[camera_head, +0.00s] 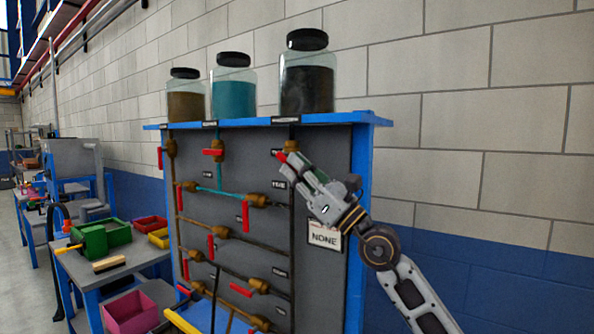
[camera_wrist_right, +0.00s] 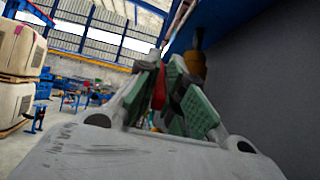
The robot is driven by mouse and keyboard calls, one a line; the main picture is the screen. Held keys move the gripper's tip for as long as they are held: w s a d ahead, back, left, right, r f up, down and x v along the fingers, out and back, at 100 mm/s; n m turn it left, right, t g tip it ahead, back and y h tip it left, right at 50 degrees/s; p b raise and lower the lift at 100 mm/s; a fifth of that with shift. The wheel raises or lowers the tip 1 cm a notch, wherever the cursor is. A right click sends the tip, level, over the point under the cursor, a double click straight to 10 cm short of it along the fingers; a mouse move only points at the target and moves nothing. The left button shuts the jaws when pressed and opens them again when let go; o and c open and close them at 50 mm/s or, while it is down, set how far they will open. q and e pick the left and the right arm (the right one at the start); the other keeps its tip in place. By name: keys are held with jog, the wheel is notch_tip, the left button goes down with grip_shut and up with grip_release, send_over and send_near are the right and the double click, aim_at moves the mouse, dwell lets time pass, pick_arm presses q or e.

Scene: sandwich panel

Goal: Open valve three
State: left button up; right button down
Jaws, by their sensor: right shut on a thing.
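A blue-framed dark panel carries several brass valves with red handles. The top row has a left valve (camera_head: 171,148), a middle valve (camera_head: 214,147) and a right valve (camera_head: 291,146) under the dark-filled jar. I cannot read which label marks valve three. My right gripper (camera_head: 293,163) is at the right valve, shut on its red handle (camera_head: 281,157); the fingers hide most of the handle. In the right wrist view the red handle (camera_wrist_right: 158,88) sits between the green finger pads, beside the brass valve body (camera_wrist_right: 195,66). My left gripper is out of view.
Jars with brown (camera_head: 186,100), teal (camera_head: 234,88) and dark (camera_head: 306,80) contents stand on the panel's top shelf (camera_head: 345,118). Lower valves and pipes lie left of my right arm. A table with green (camera_head: 100,238) and pink (camera_head: 130,312) bins stands left. The wall right is bare.

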jog(key=c, duration=1.5)
grip_release()
jog(key=shift+c, duration=0.2)
jog(key=shift+d, duration=0.1)
jog(key=v, duration=1.2)
